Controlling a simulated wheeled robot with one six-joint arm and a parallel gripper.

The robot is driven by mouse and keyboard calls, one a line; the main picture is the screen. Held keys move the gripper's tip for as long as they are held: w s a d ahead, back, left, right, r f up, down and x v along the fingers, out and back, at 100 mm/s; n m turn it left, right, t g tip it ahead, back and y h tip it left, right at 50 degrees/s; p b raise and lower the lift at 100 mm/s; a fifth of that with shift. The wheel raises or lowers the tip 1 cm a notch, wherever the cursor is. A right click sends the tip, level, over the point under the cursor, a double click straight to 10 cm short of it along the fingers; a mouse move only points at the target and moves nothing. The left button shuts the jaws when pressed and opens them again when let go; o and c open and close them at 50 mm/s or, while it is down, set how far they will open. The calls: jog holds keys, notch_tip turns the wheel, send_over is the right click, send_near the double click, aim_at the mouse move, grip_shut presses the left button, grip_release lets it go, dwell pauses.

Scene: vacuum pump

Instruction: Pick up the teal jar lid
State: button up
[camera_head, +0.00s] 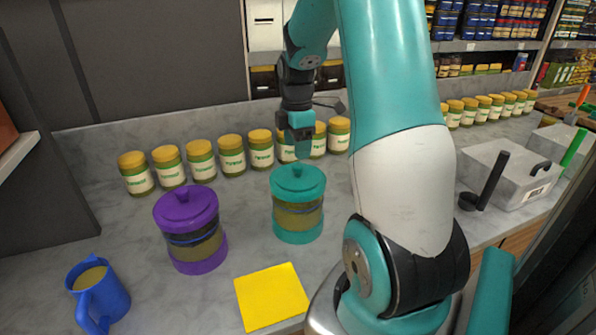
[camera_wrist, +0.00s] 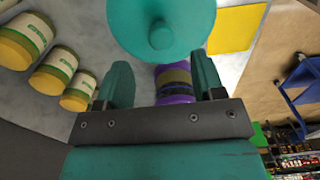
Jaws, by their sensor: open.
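The teal jar lid (camera_head: 298,181) sits on a glass jar with a teal base (camera_head: 298,236), upright on the counter. It has a small round knob on top. In the wrist view the teal lid (camera_wrist: 180,18) is at the top, partly cut off by the frame edge, with its knob just beyond the fingertips. My gripper (camera_head: 301,148) is a little above the lid and knob. In the wrist view my gripper (camera_wrist: 162,68) has its two teal fingers wide apart with nothing held between them.
A purple-lidded jar (camera_head: 187,208) stands left of the teal one. A row of yellow-capped jars (camera_head: 232,156) lines the back. A yellow square (camera_head: 271,296) lies in front, and a blue pitcher (camera_head: 100,296) is front left. A grey box (camera_head: 513,172) is at right.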

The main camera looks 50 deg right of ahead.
aim_at(298, 164)
jog(key=shift+s+f+p, duration=0.15)
jog(key=shift+f+p, duration=1.05)
jog(key=shift+f, duration=1.9)
jog(key=c, duration=1)
